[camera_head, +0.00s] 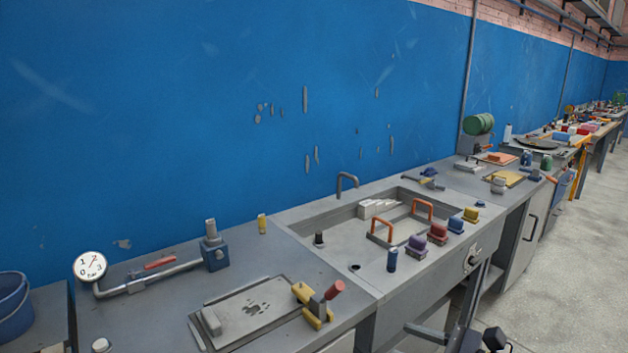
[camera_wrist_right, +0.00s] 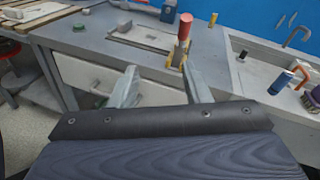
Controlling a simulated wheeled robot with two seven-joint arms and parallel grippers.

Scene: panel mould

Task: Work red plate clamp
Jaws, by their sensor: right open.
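The red plate clamp has a red cylindrical handle (camera_head: 334,289) on a grey lever and a yellow base (camera_head: 314,318). It stands at the right end of a grey plate mould (camera_head: 248,312) on the near counter. In the right wrist view the clamp's red handle (camera_wrist_right: 185,26) stands upright beyond my fingers, with the mould (camera_wrist_right: 147,38) to its left. My right gripper (camera_wrist_right: 160,80) is open and empty, short of the counter and apart from the clamp. My left gripper is not in view.
A pipe with a dial gauge (camera_head: 91,265) and a blue valve block (camera_head: 215,251) lie behind the mould. A blue bucket (camera_head: 12,298) is at far left.

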